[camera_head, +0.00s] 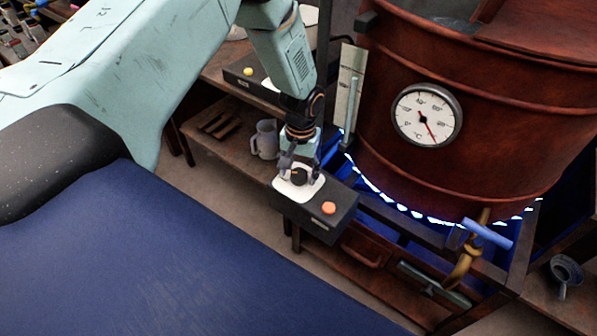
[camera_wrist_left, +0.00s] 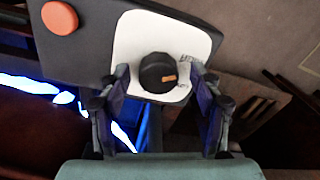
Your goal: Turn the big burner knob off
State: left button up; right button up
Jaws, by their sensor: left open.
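The burner knob (camera_wrist_left: 158,72) is a round black knob with an orange mark, on a white plate of a dark control box. In the head view the knob (camera_head: 298,176) sits on the box (camera_head: 318,222) in front of the big red-brown vat (camera_head: 470,120). Blue flame (camera_head: 385,200) shows under the vat. My left gripper (camera_head: 303,165) is open at the knob; in the left wrist view its two fingers (camera_wrist_left: 160,95) stand on either side of the knob, with gaps visible. Whether the fingertips reach down beside it is unclear. My right gripper is not in view.
An orange button (camera_head: 329,208) is on the same box. A round dial gauge (camera_head: 427,115) is on the vat. A blue-handled tap (camera_head: 486,234) sticks out low on the vat. A grey mug (camera_head: 265,139) and a second control box (camera_head: 255,85) stand behind, to the left.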

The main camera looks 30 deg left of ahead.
pick_arm(q)
jog(key=shift+w+d, duration=0.15)
jog(key=c, duration=1.2)
jog(key=shift+o, duration=0.2)
